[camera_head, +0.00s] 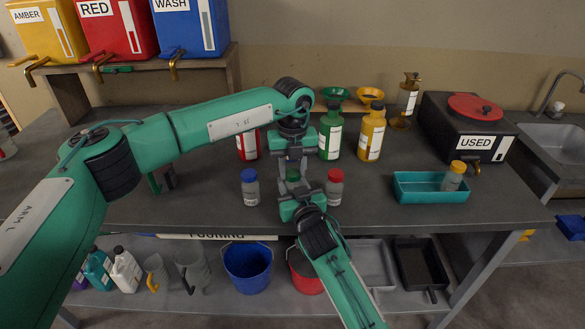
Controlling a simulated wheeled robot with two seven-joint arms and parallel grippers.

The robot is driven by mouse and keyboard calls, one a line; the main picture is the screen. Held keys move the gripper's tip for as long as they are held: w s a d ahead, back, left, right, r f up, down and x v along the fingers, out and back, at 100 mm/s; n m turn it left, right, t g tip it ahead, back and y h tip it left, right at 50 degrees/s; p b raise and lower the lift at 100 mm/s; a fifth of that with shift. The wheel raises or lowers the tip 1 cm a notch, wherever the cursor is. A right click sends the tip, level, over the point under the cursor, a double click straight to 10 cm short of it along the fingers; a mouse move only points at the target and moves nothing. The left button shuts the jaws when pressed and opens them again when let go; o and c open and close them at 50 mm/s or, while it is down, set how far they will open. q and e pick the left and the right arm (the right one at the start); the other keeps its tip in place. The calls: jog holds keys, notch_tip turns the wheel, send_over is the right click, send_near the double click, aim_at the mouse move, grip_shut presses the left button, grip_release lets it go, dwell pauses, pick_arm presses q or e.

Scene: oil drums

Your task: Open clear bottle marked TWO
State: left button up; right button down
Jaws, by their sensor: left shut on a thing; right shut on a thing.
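Three small clear bottles stand on the bench: one with a blue cap (250,189), one with a red cap (334,188), and a middle one with a green cap (292,174), mostly hidden by my grippers. Their label marks are too small to read, so I cannot tell which is marked TWO. My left gripper (293,163) comes down from above and is shut at the middle bottle's cap. My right gripper (291,190) reaches in from the front and is shut at that bottle's body. The exact finger contact is hidden.
A teal tray (415,190) holds an orange-capped bottle (454,176). A black USED container (450,128) is at the right. The bench's front left is clear.

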aim_at(292, 173)
pick_arm(q)
jog(key=n, duration=0.2)
jog(key=shift+n, duration=0.3)
jog(key=shift+r, duration=0.15)
dwell(0.3)
jog(key=shift+r, duration=1)
jog(key=shift+r, duration=2)
pick_arm(e)
jog(key=c, duration=0.8)
grip_release()
jog(key=shift+o, duration=0.2)
